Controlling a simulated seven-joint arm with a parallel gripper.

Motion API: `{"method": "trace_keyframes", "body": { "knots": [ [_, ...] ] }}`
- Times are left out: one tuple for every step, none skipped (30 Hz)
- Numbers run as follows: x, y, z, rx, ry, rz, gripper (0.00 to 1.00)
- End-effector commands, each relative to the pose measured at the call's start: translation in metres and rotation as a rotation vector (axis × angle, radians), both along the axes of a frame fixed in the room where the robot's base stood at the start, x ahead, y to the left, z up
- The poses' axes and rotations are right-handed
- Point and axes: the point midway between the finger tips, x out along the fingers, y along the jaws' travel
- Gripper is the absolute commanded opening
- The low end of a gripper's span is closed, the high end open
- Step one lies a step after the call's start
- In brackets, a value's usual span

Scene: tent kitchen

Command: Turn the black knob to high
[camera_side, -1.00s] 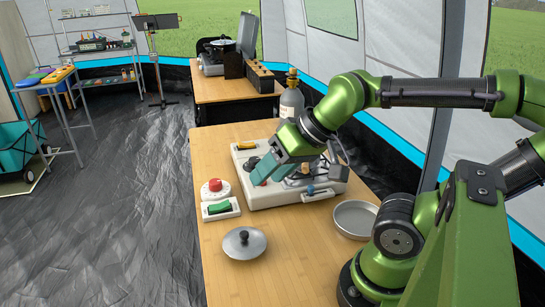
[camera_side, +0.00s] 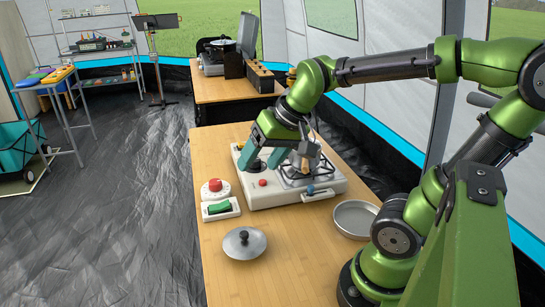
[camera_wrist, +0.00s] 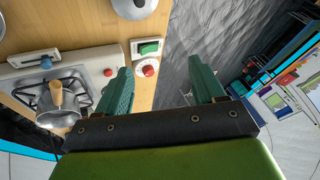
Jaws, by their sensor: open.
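The black knob (camera_side: 257,167) is a dark shape on the left part of the white stove panel (camera_side: 300,198) in the side view, partly hidden by my fingers. My gripper (camera_side: 258,166) is open, with its two teal fingers apart over that part of the panel. I cannot tell whether either finger touches the knob. In the wrist view my gripper (camera_wrist: 163,72) is open with nothing between its fingertips. The knob does not show there. The knob's markings are too small to read.
On the panel are a red button (camera_side: 262,183), a blue slider (camera_side: 310,189) and a metal pot with a wooden handle (camera_wrist: 58,107) on the burner. A red dial (camera_side: 215,186), green switch (camera_side: 219,208), pan lid (camera_side: 244,242) and round pan (camera_side: 355,217) stand around it.

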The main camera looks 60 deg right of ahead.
Motion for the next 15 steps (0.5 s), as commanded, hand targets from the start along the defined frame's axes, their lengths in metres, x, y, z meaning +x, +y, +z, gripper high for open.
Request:
{"method": "trace_keyframes", "body": {
  "knots": [
    [0.019,-0.017,0.001,0.013,0.043,-0.059,0.68],
    [0.028,-0.026,0.002,0.022,0.065,-0.095,0.68],
    [0.041,-0.039,0.003,0.033,0.095,-0.144,0.68],
    [0.050,-0.049,0.003,0.044,0.118,-0.182,0.68],
    [0.059,-0.060,0.003,0.053,0.142,-0.223,0.68],
    [0.071,-0.074,0.002,0.065,0.171,-0.278,0.68],
    [0.079,-0.086,0.001,0.074,0.193,-0.323,0.68],
    [0.087,-0.098,0.000,0.084,0.216,-0.368,0.68],
    [0.098,-0.114,-0.003,0.095,0.246,-0.430,0.68],
    [0.105,-0.126,-0.005,0.104,0.268,-0.478,0.68],
    [0.112,-0.139,-0.007,0.112,0.289,-0.529,0.68],
    [0.121,-0.156,-0.011,0.123,0.317,-0.597,0.68],
    [0.127,-0.169,-0.014,0.130,0.337,-0.651,0.68],
    [0.133,-0.181,-0.017,0.138,0.356,-0.705,0.68],
    [0.139,-0.197,-0.020,0.147,0.380,-0.778,0.68]
  ]
}}
